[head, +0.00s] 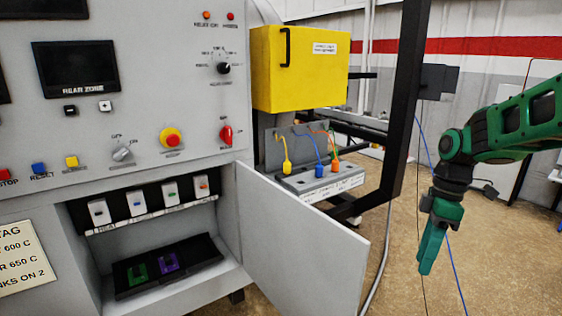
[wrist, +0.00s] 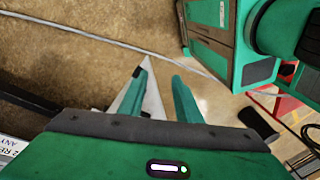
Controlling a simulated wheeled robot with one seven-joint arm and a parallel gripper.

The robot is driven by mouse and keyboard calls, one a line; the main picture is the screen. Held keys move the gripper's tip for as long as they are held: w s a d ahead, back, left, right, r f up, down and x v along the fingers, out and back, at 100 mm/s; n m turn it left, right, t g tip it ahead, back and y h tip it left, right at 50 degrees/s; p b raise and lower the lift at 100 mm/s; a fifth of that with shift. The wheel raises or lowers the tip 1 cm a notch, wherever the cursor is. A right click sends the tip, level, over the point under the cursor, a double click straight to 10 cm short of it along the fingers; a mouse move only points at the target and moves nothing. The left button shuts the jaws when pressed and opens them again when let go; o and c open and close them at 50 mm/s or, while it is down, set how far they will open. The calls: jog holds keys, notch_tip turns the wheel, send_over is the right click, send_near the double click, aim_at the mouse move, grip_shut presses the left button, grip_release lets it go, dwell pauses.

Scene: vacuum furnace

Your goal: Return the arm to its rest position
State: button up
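My green arm (head: 515,125) comes in from the right in the head view, clear of the furnace cabinet. My gripper (head: 426,270) hangs pointing down in the air, to the right of the open cabinet door (head: 300,245). In the wrist view the two fingers of my gripper (wrist: 162,76) stand apart, with a gap between them. A pale pointed shape shows in the gap; I cannot tell what it is, but neither finger seems closed on it.
A black upright post (head: 405,95) stands between the cabinet and my arm. A yellow box (head: 300,70) hangs above a grey block with yellow, blue and orange plugs (head: 320,170). Thin cables hang near my gripper. Brown floor (head: 400,290) lies open below it.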

jog(key=s+d+m, duration=0.4)
jog(key=s+m, duration=0.5)
jog(key=s, duration=0.2)
jog(key=s+d+f+m+t+h, duration=0.1)
jog(key=s+d+m, duration=0.2)
jog(key=s+m, duration=0.7)
jog(key=shift+s+d+m+t+h, duration=0.3)
jog(key=shift+s+d, duration=0.1)
jog(key=shift+s, duration=0.15)
jog(key=shift+f, duration=0.1)
